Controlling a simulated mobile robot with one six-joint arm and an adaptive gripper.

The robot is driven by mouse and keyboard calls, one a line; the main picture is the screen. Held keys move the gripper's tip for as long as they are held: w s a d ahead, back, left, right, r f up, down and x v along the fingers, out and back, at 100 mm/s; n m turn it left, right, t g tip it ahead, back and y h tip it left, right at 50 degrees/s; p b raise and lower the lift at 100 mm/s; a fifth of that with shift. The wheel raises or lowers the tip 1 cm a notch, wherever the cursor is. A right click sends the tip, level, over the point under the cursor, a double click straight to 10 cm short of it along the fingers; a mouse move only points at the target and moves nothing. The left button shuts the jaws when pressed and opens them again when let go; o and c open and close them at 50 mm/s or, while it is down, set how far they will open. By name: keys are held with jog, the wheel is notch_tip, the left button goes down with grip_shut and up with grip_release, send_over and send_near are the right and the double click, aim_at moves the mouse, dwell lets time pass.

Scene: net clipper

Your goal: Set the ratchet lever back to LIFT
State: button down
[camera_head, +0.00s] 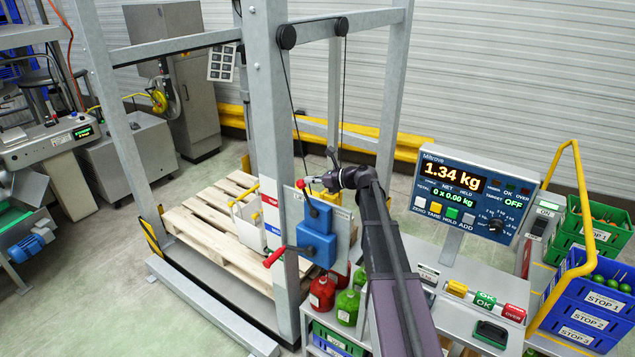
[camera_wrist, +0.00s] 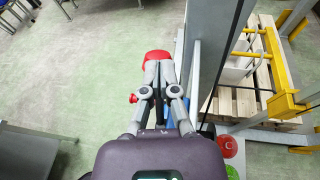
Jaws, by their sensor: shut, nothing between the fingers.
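A blue ratchet box (camera_head: 317,243) is mounted on the front post of the steel frame. A thin lever with a red knob (camera_head: 300,184) rises from it, leaning up and left. A crank with a red grip (camera_head: 273,257) sticks out at the lower left. My gripper (camera_head: 314,180) is shut and empty, close to the right of the lever's knob. In the wrist view the fingertips (camera_wrist: 158,66) are together, with a red grip (camera_wrist: 157,56) beyond them and a red knob (camera_wrist: 133,98) left of the fingers. Contact with the lever cannot be told. No LIFT marking is readable.
The frame's post (camera_head: 270,110) stands close beside my gripper. A wooden pallet (camera_head: 190,215) with a white, yellow-handled carrier lies behind. Red and green jugs (camera_head: 322,292) stand below. The scale display (camera_head: 466,193) reads 1.34 kg. Open floor (camera_wrist: 80,60) lies left in the wrist view.

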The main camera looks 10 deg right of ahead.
jog(key=shift+w+a, duration=0.15)
jog(key=shift+a, duration=0.05)
dwell(0.5)
jog(key=shift+d+r+p, duration=0.15)
jog(key=shift+r+p, duration=0.1)
jog(key=shift+p, duration=0.05)
jog(key=s+d+r+p, duration=0.6)
jog(key=d+r+p, duration=0.1)
jog(key=d, duration=0.2)
jog(key=shift+s+d+r+p, duration=0.15)
jog(key=shift+s+r+p, duration=0.15)
jog(key=shift+r+p, duration=0.1)
dwell(0.4)
